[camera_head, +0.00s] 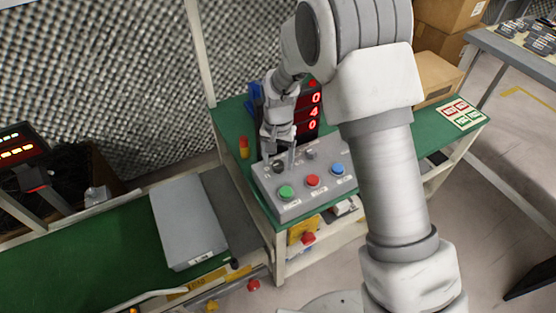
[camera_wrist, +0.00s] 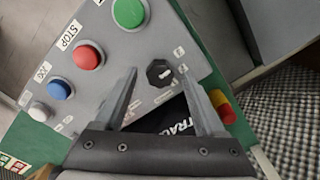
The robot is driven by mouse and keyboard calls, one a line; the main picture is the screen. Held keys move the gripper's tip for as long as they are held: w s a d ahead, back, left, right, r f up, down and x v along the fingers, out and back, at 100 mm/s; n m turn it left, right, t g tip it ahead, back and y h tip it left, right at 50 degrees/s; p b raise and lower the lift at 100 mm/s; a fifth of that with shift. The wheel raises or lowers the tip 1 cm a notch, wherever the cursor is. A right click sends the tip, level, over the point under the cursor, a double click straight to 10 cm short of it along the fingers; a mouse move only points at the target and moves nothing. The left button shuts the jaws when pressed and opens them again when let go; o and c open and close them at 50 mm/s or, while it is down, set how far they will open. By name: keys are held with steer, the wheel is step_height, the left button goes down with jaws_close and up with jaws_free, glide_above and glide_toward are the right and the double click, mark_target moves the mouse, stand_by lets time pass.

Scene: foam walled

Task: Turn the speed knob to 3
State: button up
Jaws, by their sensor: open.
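The black speed knob (camera_wrist: 159,73) sits on the sloped grey control box, with small scale marks beside it and a white mark on its cap. It also shows in the head view (camera_head: 279,166), partly hidden by a finger. My gripper (camera_wrist: 160,76) is open, with one finger to each side of the knob in the wrist view. Whether the fingers touch it or hover above it I cannot tell. In the head view my gripper (camera_head: 284,161) points down at the box's back left part. The scale numbers are too small to read.
The control box (camera_head: 264,187) also carries a green button (camera_head: 286,192), a red button (camera_head: 313,181) and a blue button (camera_head: 337,169). A red-digit display (camera_head: 315,112) stands behind it. A small red and yellow object (camera_head: 244,147) stands left of the box on the green bench.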

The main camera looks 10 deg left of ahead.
mark_target(278, 164)
step_height(278, 164, up, 17)
steer(key=p, duration=0.3)
steer(key=shift+f, duration=0.15)
steer(key=shift+p, duration=0.3)
steer(key=s+d+r+t+p, duration=0.1)
steer(key=s+d+r+p, duration=0.25)
steer(key=d+r, duration=0.4)
steer(key=s+d+r+t+p, duration=0.15)
steer(key=s+d+r, duration=0.3)
steer(key=r, duration=0.55)
steer(key=s+d+r+n+t+p, duration=0.1)
steer(key=s+d+r+t+p, duration=0.2)
steer(key=s, duration=1)
steer(key=d+r+p, duration=0.2)
steer(key=d+r, duration=0.3)
steer(key=d, duration=0.2)
steer(key=shift+s+d+r+p, duration=0.15)
steer(key=shift+d+r+p, duration=0.05)
steer(key=shift+r+p, duration=0.15)
steer(key=shift+s+d+f, duration=0.1)
steer(key=shift+s+d, duration=0.1)
steer(key=shift+s, duration=0.25)
steer(key=shift+c, duration=1.8)
